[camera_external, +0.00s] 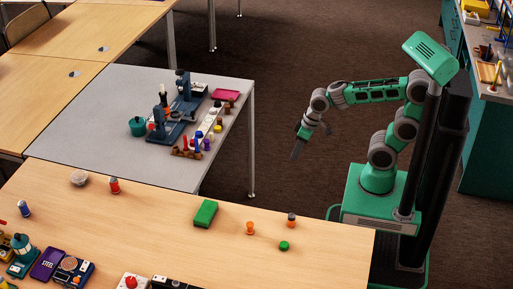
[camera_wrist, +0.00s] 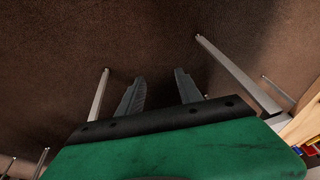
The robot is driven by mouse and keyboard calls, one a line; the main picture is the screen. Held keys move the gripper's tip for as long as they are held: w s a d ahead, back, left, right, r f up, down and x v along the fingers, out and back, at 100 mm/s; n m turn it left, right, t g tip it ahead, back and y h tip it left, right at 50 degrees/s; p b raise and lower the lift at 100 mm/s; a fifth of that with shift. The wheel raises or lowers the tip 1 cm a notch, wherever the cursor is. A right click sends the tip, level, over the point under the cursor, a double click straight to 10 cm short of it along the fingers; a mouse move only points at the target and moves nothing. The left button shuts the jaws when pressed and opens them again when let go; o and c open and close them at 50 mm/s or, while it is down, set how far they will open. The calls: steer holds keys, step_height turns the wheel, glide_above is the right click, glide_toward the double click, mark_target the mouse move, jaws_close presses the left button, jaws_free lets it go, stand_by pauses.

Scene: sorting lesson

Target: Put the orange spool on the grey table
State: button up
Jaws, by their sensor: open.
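A small orange spool (camera_external: 250,228) stands on the wooden table in the foreground of the external view. The grey table (camera_external: 85,135) stands behind it to the left, with its front left part bare. My gripper (camera_external: 297,152) hangs in the air over the brown floor, right of the grey table and beyond the wooden table. It is apart from the spool. In the wrist view my two fingers (camera_wrist: 161,78) are spread, with only floor between them. The spool cannot be made out in the wrist view.
On the wooden table (camera_external: 320,262), a green block (camera_external: 205,213), a green disc (camera_external: 284,246) and a dark-topped orange cylinder (camera_external: 291,220) are near the spool. A blue microscope-like device (camera_external: 180,115) and several small coloured pieces occupy the grey table's right half.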

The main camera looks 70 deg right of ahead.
mark_target(250, 225)
steer(key=s+d+r+n+t+p, duration=0.1)
steer(key=s+r+t+p, duration=0.15)
steer(key=r+p, duration=3.95)
steer(key=w+a+f+n+t+y+b, duration=0.1)
steer(key=w+a+f+n+y+b, duration=0.3)
steer(key=a+f+b, duration=1.05)
steer(key=w+a+f+n+y+b, duration=0.3)
steer(key=w+a+f+n+b, duration=0.25)
steer(key=a+f+b, duration=0.95)
steer(key=s+a+f+n+y+b, duration=0.1)
steer(key=a+f+b, duration=0.1)
steer(key=a+b, duration=0.1)
steer(key=s+a+f+n+y+b, duration=0.1)
steer(key=a+f+b, duration=0.2)
steer(key=b, duration=0.2)
steer(key=s+a+f+n+y+b, duration=0.1)
steer(key=a+f+y+b, duration=0.1)
steer(key=a+b, duration=0.2)
steer(key=shift+s+f+g, duration=0.25)
steer(key=shift+s+g, duration=0.05)
steer(key=shift+g, duration=0.05)
steer(key=shift+y, duration=0.3)
steer(key=x, duration=0.2)
steer(key=b+x, duration=0.1)
steer(key=x, duration=0.2)
steer(key=s+x, duration=0.1)
steer(key=x, duration=0.2)
steer(key=shift+a+r, duration=0.25)
steer(key=shift+a, duration=0.15)
jaws_close()
